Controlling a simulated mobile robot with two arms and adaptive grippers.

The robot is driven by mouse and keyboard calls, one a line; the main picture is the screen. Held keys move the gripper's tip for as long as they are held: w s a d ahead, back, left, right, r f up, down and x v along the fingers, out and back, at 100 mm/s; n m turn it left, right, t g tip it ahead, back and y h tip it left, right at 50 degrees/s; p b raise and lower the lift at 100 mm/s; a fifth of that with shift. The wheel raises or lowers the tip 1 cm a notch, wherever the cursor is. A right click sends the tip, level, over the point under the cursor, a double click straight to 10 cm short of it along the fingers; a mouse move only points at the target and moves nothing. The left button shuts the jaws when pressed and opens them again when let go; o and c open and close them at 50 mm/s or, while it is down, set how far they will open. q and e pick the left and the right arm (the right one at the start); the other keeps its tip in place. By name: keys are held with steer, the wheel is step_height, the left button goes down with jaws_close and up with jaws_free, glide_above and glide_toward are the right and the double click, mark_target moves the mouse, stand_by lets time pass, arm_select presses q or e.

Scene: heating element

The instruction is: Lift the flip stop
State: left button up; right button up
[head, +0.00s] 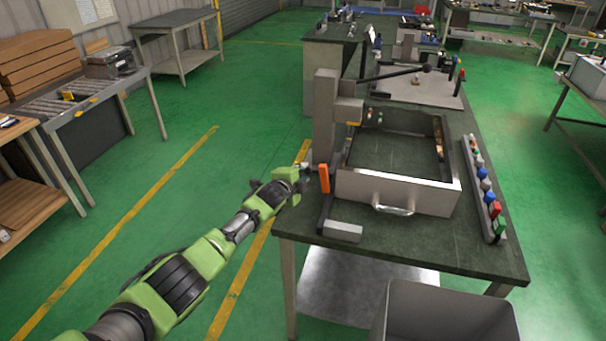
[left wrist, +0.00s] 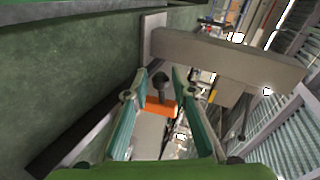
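The orange flip stop (head: 324,178) stands upright at the left front corner of the workbench, by the dark bar and the grey post. My left gripper (head: 298,183) is just left of it, at the bench edge. In the left wrist view, the flip stop (left wrist: 158,105) shows between the two teal fingers of my left gripper (left wrist: 162,78), with a dark round knob (left wrist: 160,84) beside it. The fingers are apart, and I see no clear contact with the orange part. My right gripper is in neither view.
A metal frame with a handle (head: 394,210) sits on the workbench (head: 420,252), right of the flip stop. A grey bin (head: 445,315) stands in front.

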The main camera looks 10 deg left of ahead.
arm_select(q)
steer(key=shift+s+d, duration=0.1)
steer(key=shift+s, duration=0.05)
steer(key=shift+s, duration=0.15)
steer(key=v, duration=1.1)
steer(key=shift+a+r, duration=0.25)
steer(key=shift+s, duration=0.15)
